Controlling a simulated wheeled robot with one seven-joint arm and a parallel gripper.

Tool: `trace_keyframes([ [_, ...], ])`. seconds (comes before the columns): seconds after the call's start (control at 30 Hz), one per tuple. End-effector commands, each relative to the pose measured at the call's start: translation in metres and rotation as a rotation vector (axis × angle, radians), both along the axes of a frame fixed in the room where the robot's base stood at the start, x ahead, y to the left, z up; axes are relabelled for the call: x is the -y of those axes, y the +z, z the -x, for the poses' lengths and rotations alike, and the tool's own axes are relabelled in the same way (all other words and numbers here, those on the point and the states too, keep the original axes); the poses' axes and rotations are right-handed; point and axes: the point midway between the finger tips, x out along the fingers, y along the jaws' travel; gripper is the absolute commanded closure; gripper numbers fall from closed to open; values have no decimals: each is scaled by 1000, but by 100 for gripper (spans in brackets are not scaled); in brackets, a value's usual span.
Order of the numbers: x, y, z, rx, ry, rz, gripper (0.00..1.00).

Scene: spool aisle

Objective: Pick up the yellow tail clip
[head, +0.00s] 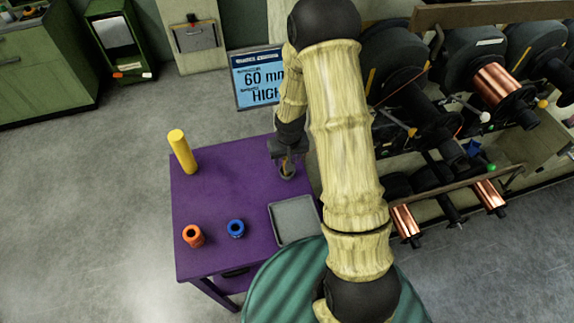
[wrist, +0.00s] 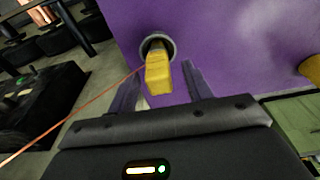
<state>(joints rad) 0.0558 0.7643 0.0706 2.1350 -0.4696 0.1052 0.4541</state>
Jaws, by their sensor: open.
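The yellow tail clip (wrist: 158,76) shows in the wrist view as a blocky yellow piece standing out of a round grey holder (wrist: 150,42) on the purple table (wrist: 225,40). A thin orange line (wrist: 85,112) runs from beside the clip to the lower left. My gripper (wrist: 161,72) is open, with one dark finger on each side of the clip and visible gaps between. In the head view my gripper (head: 287,162) is over the far right part of the table, and the clip is mostly hidden there.
A yellow cylinder (head: 182,152) stands at the table's far left. An orange spool (head: 193,236) and a blue spool (head: 236,228) stand near the front, beside a grey tray (head: 294,220). A sign (head: 258,78) stands behind the table. A spool rack (head: 470,65) is at right.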

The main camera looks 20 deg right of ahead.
Motion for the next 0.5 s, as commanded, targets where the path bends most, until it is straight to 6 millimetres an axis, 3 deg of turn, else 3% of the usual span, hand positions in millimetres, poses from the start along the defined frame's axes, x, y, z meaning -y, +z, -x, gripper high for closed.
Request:
trace_keyframes([
  [0.2, 1, -16, -2, 0, -2, 1, 50],
  [0.5, 1, -17, -2, 1, -2, 0, 50],
])
